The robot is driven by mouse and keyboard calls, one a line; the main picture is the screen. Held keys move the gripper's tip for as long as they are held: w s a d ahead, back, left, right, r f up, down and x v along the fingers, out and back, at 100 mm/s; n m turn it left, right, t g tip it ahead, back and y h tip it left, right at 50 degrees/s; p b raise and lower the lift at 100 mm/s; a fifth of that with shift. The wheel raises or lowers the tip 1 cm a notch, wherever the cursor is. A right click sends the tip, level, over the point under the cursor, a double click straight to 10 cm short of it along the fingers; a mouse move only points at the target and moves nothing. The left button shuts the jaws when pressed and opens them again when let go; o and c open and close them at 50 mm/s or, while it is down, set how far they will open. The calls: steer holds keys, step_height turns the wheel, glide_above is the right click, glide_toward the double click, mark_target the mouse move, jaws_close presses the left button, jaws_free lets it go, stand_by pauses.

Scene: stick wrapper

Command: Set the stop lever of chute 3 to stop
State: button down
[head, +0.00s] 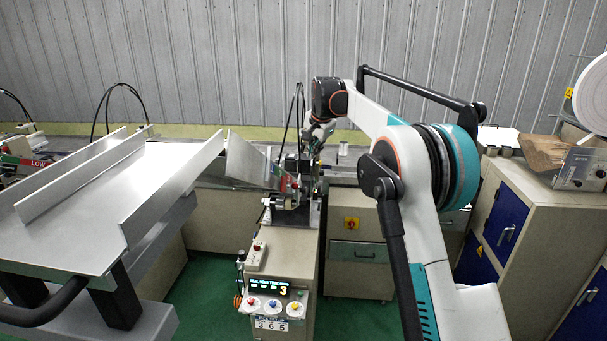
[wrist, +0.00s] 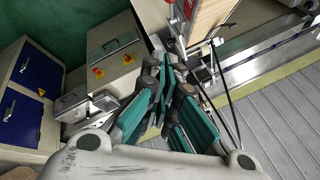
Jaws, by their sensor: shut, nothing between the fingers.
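The chute 3 machine (head: 281,290) stands in the middle of the head view, with a lit "3" on its display. A tilted metal chute plate (head: 250,160) sits at its top, and small mechanism parts (head: 287,200) lie below it. I cannot make out the stop lever or its setting among these parts. My gripper (head: 312,150) is above and behind the mechanism, partly hidden by my arm. In the wrist view, my gripper (wrist: 172,62) has its teal fingers shut and empty, close to the machine's metal parts, which they partly cover. Contact cannot be told.
A wide metal tray table (head: 90,215) fills the left. A conveyor rail (wrist: 265,52) runs along the wall behind. Cabinets with blue doors (head: 505,220) stand at the right. Black cables (head: 300,105) rise near my gripper. Green floor (head: 355,318) shows between the machine and cabinets.

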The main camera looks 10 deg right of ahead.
mark_target(296, 187)
steer(key=w+a+f+p, duration=0.2)
steer(key=w+a+f, duration=0.1)
steer(key=f, duration=0.7)
steer(key=shift+f, duration=0.4)
steer(key=shift+a, duration=0.15)
steer(key=shift+s+f, duration=0.15)
